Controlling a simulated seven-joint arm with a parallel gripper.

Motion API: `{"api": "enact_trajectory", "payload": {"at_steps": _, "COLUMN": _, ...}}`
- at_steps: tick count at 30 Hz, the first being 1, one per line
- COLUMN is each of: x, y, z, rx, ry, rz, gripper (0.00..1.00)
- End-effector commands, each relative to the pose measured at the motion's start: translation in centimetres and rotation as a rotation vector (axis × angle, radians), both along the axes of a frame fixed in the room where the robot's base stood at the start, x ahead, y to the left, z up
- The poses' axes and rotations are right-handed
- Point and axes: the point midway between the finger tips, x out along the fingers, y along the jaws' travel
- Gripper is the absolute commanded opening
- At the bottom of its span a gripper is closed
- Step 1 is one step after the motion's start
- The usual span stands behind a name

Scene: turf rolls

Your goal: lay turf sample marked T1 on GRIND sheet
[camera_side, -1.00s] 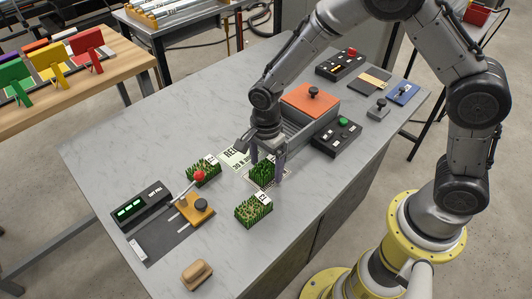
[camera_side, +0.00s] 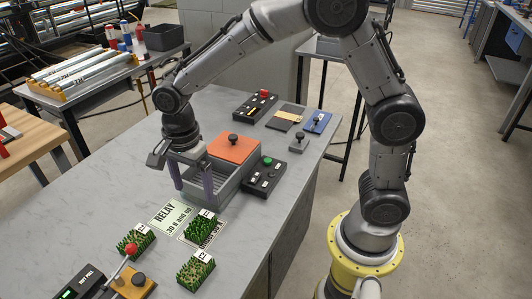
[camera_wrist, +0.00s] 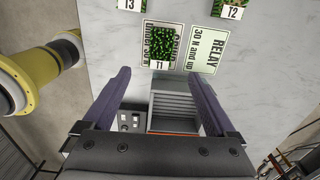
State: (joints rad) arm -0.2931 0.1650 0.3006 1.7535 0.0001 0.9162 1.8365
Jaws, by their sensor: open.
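The turf sample marked T1 (camera_side: 201,228) is a small green block with a white tag. It lies on the white GRIND sheet (camera_wrist: 148,58), and in the wrist view the turf (camera_wrist: 163,43) covers part of the print; "Under 30 N" shows beside it.
The pale green RELAY sheet (camera_side: 172,217) lies bare beside the GRIND sheet. Turf T2 (camera_side: 135,241) and turf T3 (camera_side: 195,272) stand nearby. A grey bin (camera_side: 223,188) with an orange lid (camera_side: 234,150) and a button box (camera_side: 264,176) are close to my gripper.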

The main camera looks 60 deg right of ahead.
Motion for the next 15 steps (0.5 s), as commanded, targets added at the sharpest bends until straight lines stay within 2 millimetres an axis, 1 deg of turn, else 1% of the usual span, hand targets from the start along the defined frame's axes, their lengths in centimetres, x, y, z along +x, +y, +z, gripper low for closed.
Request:
{"api": "enact_trajectory", "payload": {"at_steps": 2, "x": -0.6, "y": -0.8, "z": 1.6, "rx": 0.006, "ry": -0.029, "rz": 0.064, "gripper": 0.92}}
{"api": "enact_trajectory", "payload": {"at_steps": 5, "x": -2.4, "y": -2.5, "z": 4.3, "rx": 0.010, "ry": -0.084, "rz": 0.219, "gripper": 0.92}}
{"api": "enact_trajectory", "payload": {"at_steps": 6, "x": -3.4, "y": -3.4, "z": 5.4, "rx": 0.006, "ry": -0.111, "rz": 0.298, "gripper": 0.92}}
{"api": "enact_trajectory", "payload": {"at_steps": 8, "x": -5.1, "y": -4.6, "z": 7.1, "rx": -0.004, "ry": -0.155, "rz": 0.427, "gripper": 0.92}}
{"api": "enact_trajectory", "payload": {"at_steps": 9, "x": -6.3, "y": -5.4, "z": 8.1, "rx": -0.016, "ry": -0.182, "rz": 0.513, "gripper": 0.92}}
{"api": "enact_trajectory", "payload": {"at_steps": 11, "x": -8.1, "y": -6.5, "z": 9.3, "rx": -0.041, "ry": -0.222, "rz": 0.641, "gripper": 0.92}}
{"api": "enact_trajectory", "payload": {"at_steps": 12, "x": -9.4, "y": -7.2, "z": 9.9, "rx": -0.061, "ry": -0.248, "rz": 0.728, "gripper": 0.92}}
{"api": "enact_trajectory", "payload": {"at_steps": 14, "x": -11.4, "y": -8.1, "z": 10.7, "rx": -0.097, "ry": -0.284, "rz": 0.856, "gripper": 0.92}}
{"api": "enact_trajectory", "payload": {"at_steps": 15, "x": -12.7, "y": -8.7, "z": 11.1, "rx": -0.125, "ry": -0.306, "rz": 0.941, "gripper": 0.92}}
